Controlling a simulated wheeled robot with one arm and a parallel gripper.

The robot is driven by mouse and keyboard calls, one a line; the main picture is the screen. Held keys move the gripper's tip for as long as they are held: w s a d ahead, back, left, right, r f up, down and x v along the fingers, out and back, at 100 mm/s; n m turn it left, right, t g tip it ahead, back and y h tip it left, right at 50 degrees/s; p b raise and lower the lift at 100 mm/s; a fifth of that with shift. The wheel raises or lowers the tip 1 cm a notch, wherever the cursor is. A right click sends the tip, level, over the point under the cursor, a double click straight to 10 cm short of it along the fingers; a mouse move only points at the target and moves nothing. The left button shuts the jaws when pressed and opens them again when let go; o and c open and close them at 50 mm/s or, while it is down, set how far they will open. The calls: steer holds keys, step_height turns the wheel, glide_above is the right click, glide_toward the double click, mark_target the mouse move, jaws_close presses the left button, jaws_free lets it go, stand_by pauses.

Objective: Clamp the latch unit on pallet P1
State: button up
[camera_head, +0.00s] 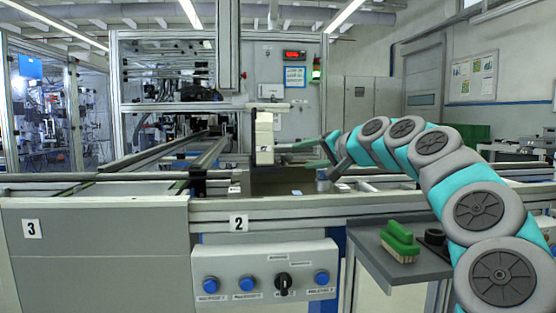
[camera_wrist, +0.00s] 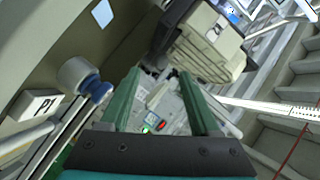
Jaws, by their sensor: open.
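A tall cream block (camera_head: 264,138), probably the latch unit, stands above the line just left of my gripper. A cream housing with dark parts also shows at the upper middle of the wrist view (camera_wrist: 210,45); I cannot tell if it is the same thing. A P1 label (camera_wrist: 38,105) is at the left of the wrist view, near a blue-ended round knob (camera_wrist: 95,88). My gripper has two green fingers, apart, with nothing seen held between them (camera_wrist: 158,74). In the head view my gripper (camera_head: 302,147) reaches left towards the cream block; contact cannot be told.
A control box (camera_head: 265,280) with blue buttons and a black switch is on the front of the line. A green brush (camera_head: 400,241) lies on a grey side table (camera_head: 385,268). Frame rails (camera_head: 110,177) run along the line. A cabinet with a red display (camera_head: 294,54) stands behind.

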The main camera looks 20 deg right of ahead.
mark_target(292, 157)
steer(key=p+x, duration=0.1)
steer(key=x, duration=0.6)
steer(key=shift+w+a, duration=0.1)
steer(key=shift+w, duration=0.15)
jaws_close()
stand_by(0.3)
stand_by(0.9)
